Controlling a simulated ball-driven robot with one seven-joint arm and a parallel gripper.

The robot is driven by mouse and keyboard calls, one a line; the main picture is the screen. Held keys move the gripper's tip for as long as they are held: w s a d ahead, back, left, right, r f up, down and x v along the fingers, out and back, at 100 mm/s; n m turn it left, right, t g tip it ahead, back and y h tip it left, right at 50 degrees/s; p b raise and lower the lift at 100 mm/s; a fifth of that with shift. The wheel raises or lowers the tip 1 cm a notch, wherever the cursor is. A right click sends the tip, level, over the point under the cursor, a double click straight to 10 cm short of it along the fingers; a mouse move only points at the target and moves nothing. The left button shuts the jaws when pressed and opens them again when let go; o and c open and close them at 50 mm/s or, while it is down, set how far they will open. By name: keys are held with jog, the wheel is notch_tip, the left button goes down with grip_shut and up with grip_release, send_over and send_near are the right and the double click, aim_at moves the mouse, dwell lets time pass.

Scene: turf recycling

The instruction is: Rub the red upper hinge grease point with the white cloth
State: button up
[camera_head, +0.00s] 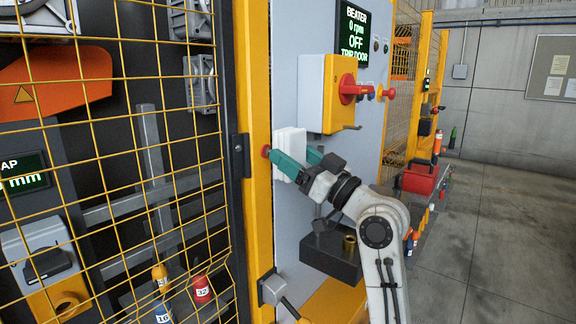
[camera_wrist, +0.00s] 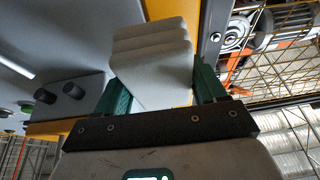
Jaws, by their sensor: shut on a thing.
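The red upper hinge grease point (camera_head: 266,151) is a small red spot on the yellow post in the head view. The white cloth (camera_head: 289,139) is a folded, block-like pad just right of it. My gripper (camera_head: 296,163) has green fingers and is shut on the cloth. The near finger's tip is close beside the red point, and I cannot tell whether cloth or finger touches it. In the wrist view, the folded layers of the cloth (camera_wrist: 152,62) stand between the green fingers of my gripper (camera_wrist: 160,85). The red point does not show there.
A yellow mesh gate (camera_head: 150,130) fills the left. A yellow switch box (camera_head: 326,95) with a red handle sits above my gripper, and a dark tray (camera_head: 330,255) is below it. A red toolbox (camera_head: 420,177) stands farther right. The floor (camera_head: 510,230) at right is clear.

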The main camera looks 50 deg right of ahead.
jog(key=shift+w+d, duration=0.1)
jog(key=shift+w, duration=0.05)
jog(key=shift+a, duration=1.1)
jog(key=shift+w+a, duration=0.15)
jog(key=shift+a, duration=0.85)
jog(key=shift+a+f, duration=0.1)
jog(key=s, duration=0.6)
jog(key=shift+d+b, duration=0.3)
jog(key=shift+b, duration=0.15)
jog(key=shift+s, duration=0.2)
